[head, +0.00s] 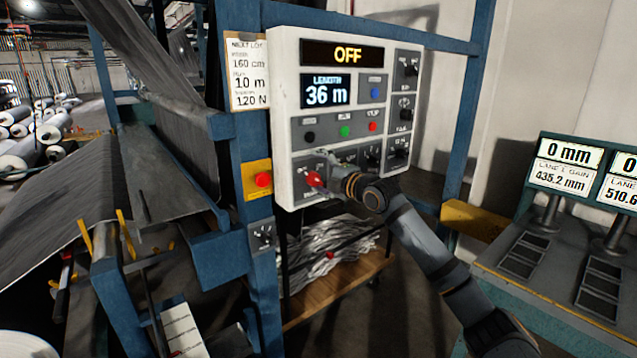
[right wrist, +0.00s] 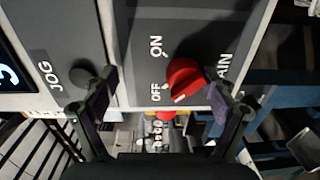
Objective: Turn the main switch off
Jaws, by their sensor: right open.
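The main switch is a red rotary knob (head: 314,179) at the lower left of the white control panel (head: 285,120). In the right wrist view the red knob (right wrist: 185,78) sits beside ON and OFF labels, with a partly hidden label ending in "AIN". A white mark on the knob's lower part lies nearer the OFF label than ON. The panel's top display (head: 345,55) reads OFF. My right gripper (head: 327,172) is open in front of the panel. In the right wrist view its fingers (right wrist: 162,88) are spread, with the knob between them, closer to the right finger. Contact is unclear.
A black JOG knob (right wrist: 82,75) is close to the left finger. A red button on a yellow plate (head: 262,179) is left of the panel. A blue frame post (head: 240,130) runs alongside. A display desk (head: 560,235) stands at right.

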